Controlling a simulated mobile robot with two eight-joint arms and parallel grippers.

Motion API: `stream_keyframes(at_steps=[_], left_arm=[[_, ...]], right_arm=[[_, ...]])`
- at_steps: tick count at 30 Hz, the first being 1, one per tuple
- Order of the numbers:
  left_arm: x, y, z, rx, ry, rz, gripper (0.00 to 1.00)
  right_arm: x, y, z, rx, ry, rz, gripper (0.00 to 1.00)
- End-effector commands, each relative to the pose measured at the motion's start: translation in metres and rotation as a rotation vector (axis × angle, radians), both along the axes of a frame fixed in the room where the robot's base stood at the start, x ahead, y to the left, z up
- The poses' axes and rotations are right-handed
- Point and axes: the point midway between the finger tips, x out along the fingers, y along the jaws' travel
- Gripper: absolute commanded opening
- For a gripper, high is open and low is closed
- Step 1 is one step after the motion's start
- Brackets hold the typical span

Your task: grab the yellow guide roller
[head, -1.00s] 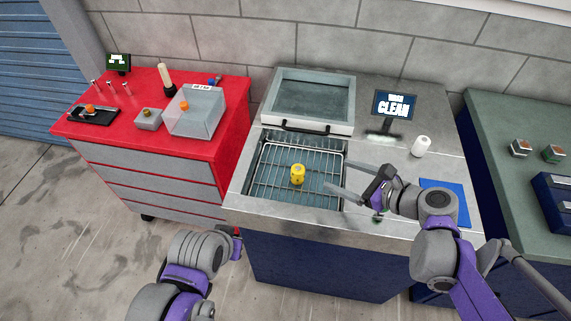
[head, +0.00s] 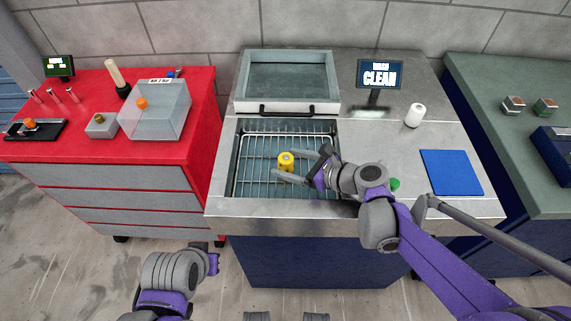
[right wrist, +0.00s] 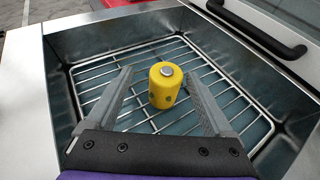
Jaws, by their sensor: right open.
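The yellow guide roller (head: 286,161) stands upright on the wire rack (head: 255,180) inside the open wash basin. It is a short yellow cylinder with a grey metal end on top, clear in the right wrist view (right wrist: 165,84). My right gripper (head: 287,167) is open at the roller. In the right wrist view its two fingers (right wrist: 160,88) reach forward on either side of the roller, with gaps on both sides. My left arm shows at the bottom left in the head view; its gripper (head: 213,262) is low in front of the red cabinet, and its fingers are unclear.
The basin's raised lid (head: 287,80) with a black handle (head: 287,107) stands behind it. A display (head: 380,74), white bottle (head: 415,115) and blue mat (head: 451,172) are on the right of the counter. A red cabinet (head: 180,150) with a clear box (head: 160,115) stands left.

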Motion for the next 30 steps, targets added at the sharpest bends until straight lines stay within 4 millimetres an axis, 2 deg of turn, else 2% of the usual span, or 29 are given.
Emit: stream_keyframes(at_steps=[5, 13, 22, 30], left_arm=[[0.000, 0.000, -0.002, 0.000, 0.001, 0.000, 0.00], [0.000, 0.000, -0.005, 0.000, 0.002, 0.000, 0.00], [0.000, 0.000, -0.005, 0.000, 0.002, 0.000, 0.00], [0.000, 0.000, -0.005, 0.000, 0.002, 0.000, 0.00]], right_arm=[[0.009, 0.009, -0.007, 0.000, 0.000, 0.001, 0.86], [0.032, 0.034, -0.023, -0.001, -0.001, 0.000, 0.86], [0.034, 0.037, -0.025, 0.000, 0.000, -0.001, 0.86], [0.034, 0.037, -0.025, 0.000, 0.000, -0.001, 0.38]])
